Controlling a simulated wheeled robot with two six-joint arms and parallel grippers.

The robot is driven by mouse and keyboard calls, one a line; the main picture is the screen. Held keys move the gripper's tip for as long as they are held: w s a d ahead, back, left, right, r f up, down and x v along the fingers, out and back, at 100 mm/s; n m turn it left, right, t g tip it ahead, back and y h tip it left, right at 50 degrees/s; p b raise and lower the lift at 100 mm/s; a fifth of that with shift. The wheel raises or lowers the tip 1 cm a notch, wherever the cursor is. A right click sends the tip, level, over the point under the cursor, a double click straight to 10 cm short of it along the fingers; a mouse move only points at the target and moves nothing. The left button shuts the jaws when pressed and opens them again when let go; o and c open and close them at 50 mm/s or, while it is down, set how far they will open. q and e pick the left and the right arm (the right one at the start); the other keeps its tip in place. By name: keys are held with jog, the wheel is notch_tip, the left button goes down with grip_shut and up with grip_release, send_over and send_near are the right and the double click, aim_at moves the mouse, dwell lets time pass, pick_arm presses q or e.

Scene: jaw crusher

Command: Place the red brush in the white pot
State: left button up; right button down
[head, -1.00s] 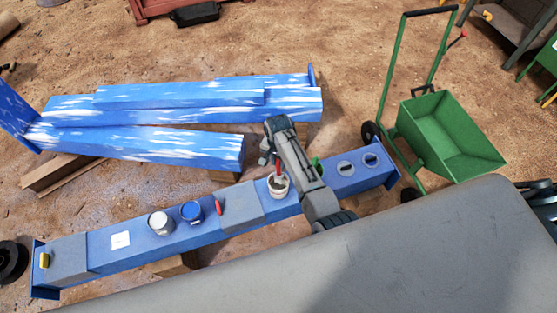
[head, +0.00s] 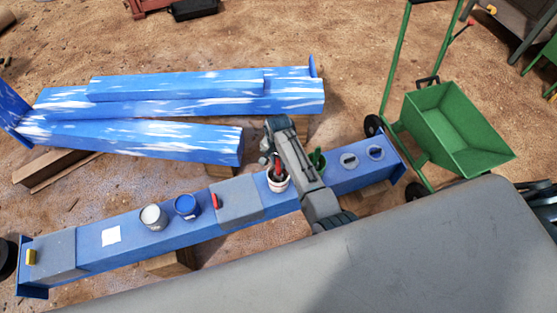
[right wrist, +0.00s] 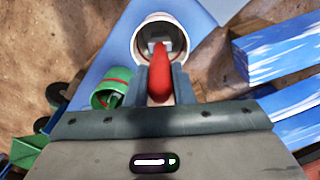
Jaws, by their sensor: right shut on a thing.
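The white pot (head: 277,186) stands on the long blue beam, left of my right arm in the head view. My right gripper (head: 273,157) is above it, shut on the red handle of the red brush (head: 278,169). In the right wrist view the brush handle (right wrist: 160,75) lies between the two fingers (right wrist: 159,84). The brush's far end overlaps the open mouth of the white pot (right wrist: 168,22); how deep it reaches I cannot tell. My left gripper is not in view.
The blue beam (head: 125,255) also carries a white can (head: 153,218), a blue can (head: 187,207), a small red item (head: 214,201) and a green container (head: 317,160). A green cart (head: 455,130) stands at right. White-streaked blue beams (head: 150,142) lie behind.

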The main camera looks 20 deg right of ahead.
jog(key=c, duration=1.2)
grip_release()
jog(key=shift+o, duration=0.2)
jog(key=shift+p, duration=0.35)
